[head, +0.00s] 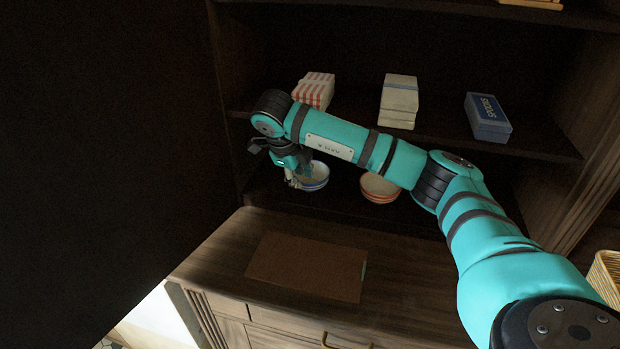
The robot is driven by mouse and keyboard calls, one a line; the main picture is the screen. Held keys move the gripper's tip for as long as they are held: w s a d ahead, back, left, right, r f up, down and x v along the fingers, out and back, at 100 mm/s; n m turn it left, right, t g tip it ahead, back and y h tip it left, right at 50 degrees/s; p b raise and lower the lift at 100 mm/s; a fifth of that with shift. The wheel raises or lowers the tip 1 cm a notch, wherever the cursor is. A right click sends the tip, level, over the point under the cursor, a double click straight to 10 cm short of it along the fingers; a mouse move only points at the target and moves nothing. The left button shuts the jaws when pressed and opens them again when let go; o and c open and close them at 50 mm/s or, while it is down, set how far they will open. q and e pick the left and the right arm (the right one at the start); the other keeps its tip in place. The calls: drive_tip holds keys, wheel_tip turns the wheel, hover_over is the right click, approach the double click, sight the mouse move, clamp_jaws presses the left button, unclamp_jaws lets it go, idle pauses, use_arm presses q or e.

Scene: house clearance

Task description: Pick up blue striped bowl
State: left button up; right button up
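The blue striped bowl (319,177) is white with blue bands and stands on the lower shelf of the dark wooden cabinet. My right arm comes in from the right, and my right gripper (294,180) points down at the bowl's left rim. The gripper and wrist cover the bowl's left part. The fingers are small and dark here, so I cannot tell whether they are apart or closed on the rim. My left gripper is not in view.
An orange-striped bowl (379,188) stands to the right on the same shelf. A red-striped box (314,90), a pale stack (399,102) and a blue box (487,117) are on the shelf above. A brown board (307,267) lies on the counter (404,290). A wicker basket (606,275) is at right.

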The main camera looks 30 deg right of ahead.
drive_tip(key=shift+w+d+f, duration=0.1)
drive_tip(key=shift+w+f, duration=0.05)
drive_tip(key=shift+f, duration=0.15)
drive_tip(key=p+x, duration=0.1)
drive_tip(key=x, duration=0.2)
drive_tip(key=shift+w+f, duration=0.25)
drive_tip(key=shift+f, duration=0.1)
drive_tip(key=shift+d+f+p, duration=0.15)
drive_tip(key=shift+f+p, duration=0.15)
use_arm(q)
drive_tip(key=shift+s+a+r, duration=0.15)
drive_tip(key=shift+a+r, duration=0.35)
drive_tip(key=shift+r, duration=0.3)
use_arm(e)
drive_tip(key=shift+f, duration=0.15)
clamp_jaws()
drive_tip(key=shift+w, duration=0.1)
